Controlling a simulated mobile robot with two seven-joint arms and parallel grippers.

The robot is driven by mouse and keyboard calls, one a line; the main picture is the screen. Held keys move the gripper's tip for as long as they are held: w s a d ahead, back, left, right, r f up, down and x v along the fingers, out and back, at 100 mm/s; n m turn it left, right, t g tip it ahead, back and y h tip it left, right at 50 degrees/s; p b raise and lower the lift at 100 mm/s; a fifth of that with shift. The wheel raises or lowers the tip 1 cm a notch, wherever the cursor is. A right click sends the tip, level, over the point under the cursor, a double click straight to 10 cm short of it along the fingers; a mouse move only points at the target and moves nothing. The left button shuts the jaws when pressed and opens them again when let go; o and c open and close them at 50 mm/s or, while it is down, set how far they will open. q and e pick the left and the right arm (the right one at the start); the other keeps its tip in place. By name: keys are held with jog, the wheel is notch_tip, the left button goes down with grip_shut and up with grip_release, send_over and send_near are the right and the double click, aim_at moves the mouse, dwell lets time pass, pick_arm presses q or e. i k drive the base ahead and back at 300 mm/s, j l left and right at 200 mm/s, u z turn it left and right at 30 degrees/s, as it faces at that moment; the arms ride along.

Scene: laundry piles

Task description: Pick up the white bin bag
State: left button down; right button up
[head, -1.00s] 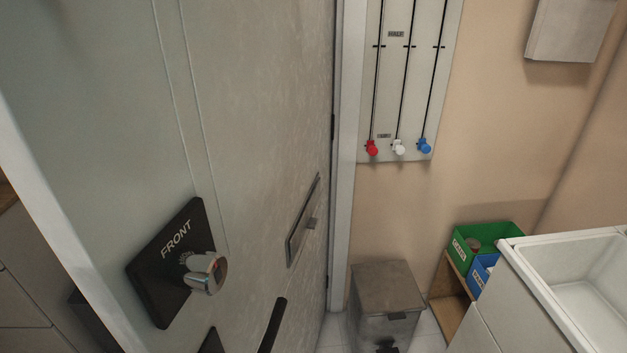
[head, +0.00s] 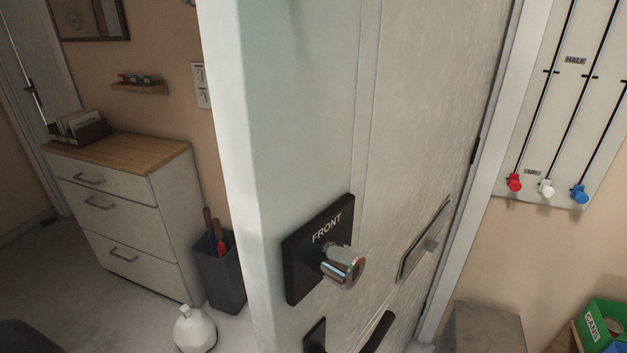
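A white bin bag (head: 194,330) with a gathered, knotted top sits on the floor at the lower left of the head view. It stands in front of a dark bin and beside the white drawer cabinet. Its lower edge reaches close to the bottom of the picture. Neither of my grippers shows in the head view.
An open door (head: 300,150) with a round metal knob (head: 343,266) stands upright just right of the bag. A white drawer cabinet (head: 120,215) and a dark bin (head: 221,272) holding long-handled tools stand behind it. Grey floor (head: 95,310) is clear at the left.

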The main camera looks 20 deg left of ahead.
aim_at(194, 331)
jog(key=u, duration=1.75)
jog(key=i+j+z, duration=0.1)
jog(key=z, duration=0.35)
jog(key=j+z, duration=0.3)
jog(key=z, duration=0.15)
jog(key=j+z, duration=0.2)
jog(key=z, duration=0.25)
jog(key=j+z, duration=1.1)
jog(key=j, duration=0.15)
jog(key=i+j+z, duration=0.1)
jog(key=j+z, duration=0.2)
jog(key=j, duration=0.15)
jog(key=j+u, duration=0.1)
jog(key=j, duration=0.35)
jog(key=i+j+u, duration=0.1)
jog(key=j, duration=0.35)
